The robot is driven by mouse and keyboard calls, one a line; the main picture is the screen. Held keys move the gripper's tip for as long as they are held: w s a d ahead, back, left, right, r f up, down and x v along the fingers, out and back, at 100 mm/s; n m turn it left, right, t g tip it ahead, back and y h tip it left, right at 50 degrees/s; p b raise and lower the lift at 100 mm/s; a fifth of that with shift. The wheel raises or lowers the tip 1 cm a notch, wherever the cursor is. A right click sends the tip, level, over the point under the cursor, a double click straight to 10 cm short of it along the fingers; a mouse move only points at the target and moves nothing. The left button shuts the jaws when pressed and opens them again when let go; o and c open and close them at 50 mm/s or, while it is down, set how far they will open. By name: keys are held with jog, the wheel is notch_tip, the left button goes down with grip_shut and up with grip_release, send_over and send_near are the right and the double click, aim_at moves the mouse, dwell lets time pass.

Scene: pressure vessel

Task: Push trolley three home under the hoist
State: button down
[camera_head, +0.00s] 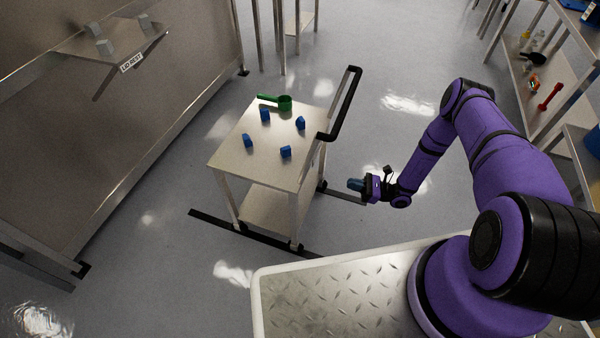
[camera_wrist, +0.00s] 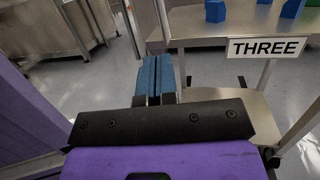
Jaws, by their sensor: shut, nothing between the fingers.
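The trolley (camera_head: 262,165) stands on the floor in the middle of the head view. It has a pale top, a lower shelf and a black push handle (camera_head: 346,105) on its right side. Its label reads THREE in the wrist view (camera_wrist: 266,47).
Black strips (camera_head: 240,228) lie on the floor around the trolley's feet. Shelving with a red dumbbell-shaped item (camera_head: 549,96) is at the right. Floor between trolley and bench is clear.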

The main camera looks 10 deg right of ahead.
jog(key=x, duration=1.4)
jog(key=shift+a, duration=0.25)
jog(key=shift+a, duration=0.15)
